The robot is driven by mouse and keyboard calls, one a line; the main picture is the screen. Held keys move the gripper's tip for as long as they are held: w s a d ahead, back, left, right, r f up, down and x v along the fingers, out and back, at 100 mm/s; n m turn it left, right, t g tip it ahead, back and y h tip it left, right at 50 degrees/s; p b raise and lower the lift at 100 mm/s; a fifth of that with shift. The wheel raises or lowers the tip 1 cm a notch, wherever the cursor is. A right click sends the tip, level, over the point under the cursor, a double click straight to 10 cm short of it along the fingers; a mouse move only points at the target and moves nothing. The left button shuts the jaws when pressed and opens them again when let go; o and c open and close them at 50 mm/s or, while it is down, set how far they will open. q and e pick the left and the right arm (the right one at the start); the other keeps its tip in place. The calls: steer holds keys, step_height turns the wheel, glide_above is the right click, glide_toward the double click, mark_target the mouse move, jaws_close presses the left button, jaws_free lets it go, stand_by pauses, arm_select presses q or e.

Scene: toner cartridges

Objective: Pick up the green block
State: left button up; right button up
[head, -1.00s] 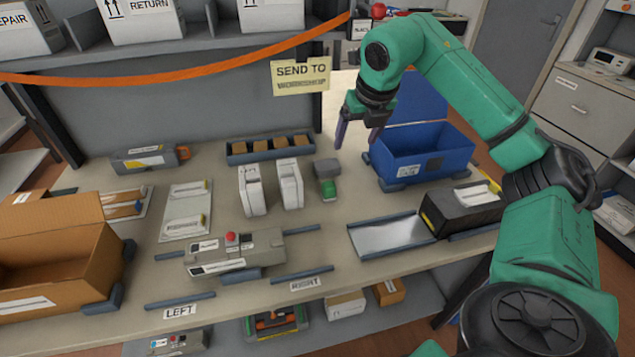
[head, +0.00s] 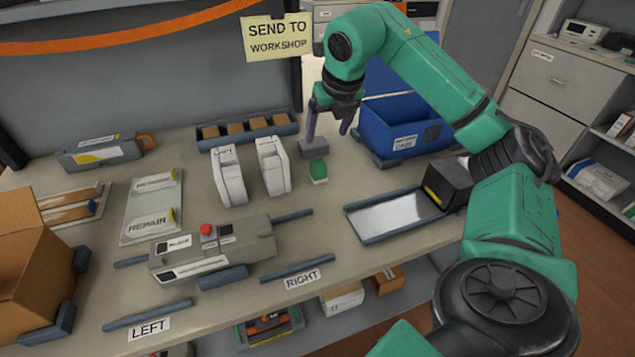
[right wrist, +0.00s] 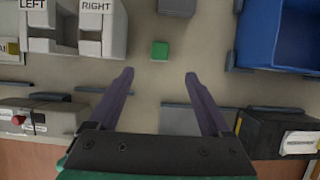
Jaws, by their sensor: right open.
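The green block (head: 319,169) is a small cube standing on the table, just in front of a grey block (head: 313,149). It also shows in the right wrist view (right wrist: 159,50), near the top centre. My right gripper (head: 327,137) is open and empty, above and behind the green block in the head view. In the right wrist view its two purple fingers (right wrist: 159,76) are spread, and the block lies beyond the tips, roughly centred between them. Nothing hides the green block. My left gripper is not in view.
Two white cartridges (head: 272,166) stand left of the green block. A blue bin (head: 402,128) is at the right rear. A metal tray (head: 390,213) and a black cartridge (head: 449,184) are at the right front. A grey device with a red button (head: 215,254) is at the front.

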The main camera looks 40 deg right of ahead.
mark_target(318, 163)
steer(key=p+x, duration=0.2)
steer(key=x, duration=1.2)
steer(key=shift+d+f, duration=0.1)
steer(key=shift+f, duration=0.1)
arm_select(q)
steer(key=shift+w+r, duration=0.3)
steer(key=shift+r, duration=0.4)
arm_select(e)
jaws_close()
steer(key=shift+r, duration=0.15)
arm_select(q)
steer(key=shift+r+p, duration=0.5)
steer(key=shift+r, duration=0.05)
arm_select(e)
step_height(318, 163, up, 20)
